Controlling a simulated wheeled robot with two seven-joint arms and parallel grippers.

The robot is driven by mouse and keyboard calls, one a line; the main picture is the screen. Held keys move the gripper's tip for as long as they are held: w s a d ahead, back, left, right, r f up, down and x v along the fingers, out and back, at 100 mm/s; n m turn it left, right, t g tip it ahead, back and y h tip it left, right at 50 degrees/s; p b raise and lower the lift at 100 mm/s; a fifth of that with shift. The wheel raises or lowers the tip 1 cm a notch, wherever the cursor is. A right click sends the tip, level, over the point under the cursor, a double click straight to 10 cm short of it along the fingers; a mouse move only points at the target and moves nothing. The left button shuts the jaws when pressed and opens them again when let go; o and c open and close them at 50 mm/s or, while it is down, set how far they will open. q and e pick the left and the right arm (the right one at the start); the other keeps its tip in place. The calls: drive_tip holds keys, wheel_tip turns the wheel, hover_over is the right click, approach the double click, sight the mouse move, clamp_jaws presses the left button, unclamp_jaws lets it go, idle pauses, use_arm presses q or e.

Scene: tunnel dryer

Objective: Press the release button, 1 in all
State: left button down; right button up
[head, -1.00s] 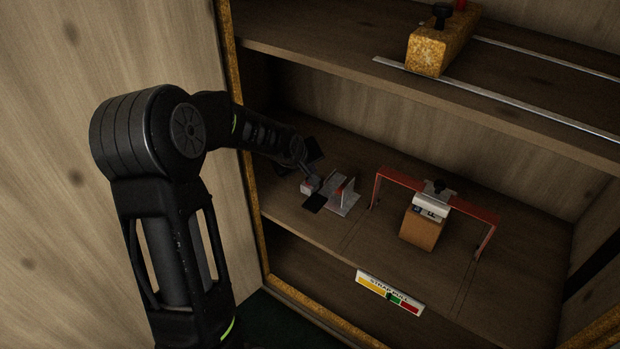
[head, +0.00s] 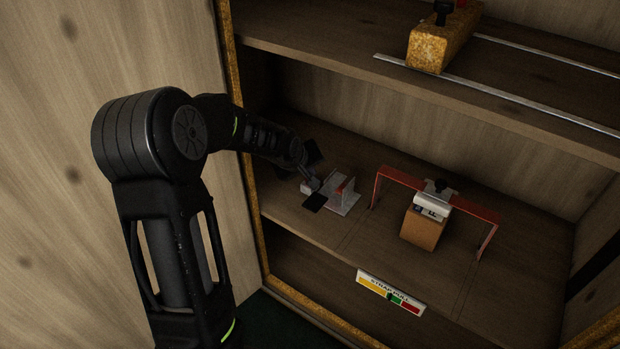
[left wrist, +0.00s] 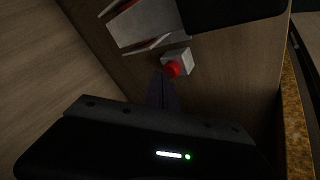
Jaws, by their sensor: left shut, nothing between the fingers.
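The release button is a red round cap (left wrist: 173,69) on a small pale box (left wrist: 180,58) in the left wrist view. In the head view the small box (head: 306,188) stands on the middle shelf, partly hidden by my gripper. My left gripper (head: 315,184) is shut and empty, reaching down at the box. In the left wrist view its dark fingertips (left wrist: 161,77) are right beside the red cap. I cannot tell whether they touch it. My right gripper is not in view.
A grey bracket (head: 343,193) stands just right of the box, with a black plate (head: 315,202) in front. Farther right, a red arch (head: 398,177) spans a brown block (head: 421,229). The upper shelf (head: 340,42) hangs above. The cabinet's left edge (head: 247,170) is near my arm.

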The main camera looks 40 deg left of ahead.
use_arm(q)
drive_tip(key=shift+f+b, duration=0.35)
drive_tip(key=shift+f, duration=0.1)
idle(0.3)
drive_tip(key=shift+r, duration=0.1)
drive_tip(key=shift+r+p, duration=0.8)
drive_tip(key=shift+r, duration=0.1)
wheel_tip(320, 180, up, 5)
drive_tip(key=p, duration=0.4)
idle(1.0)
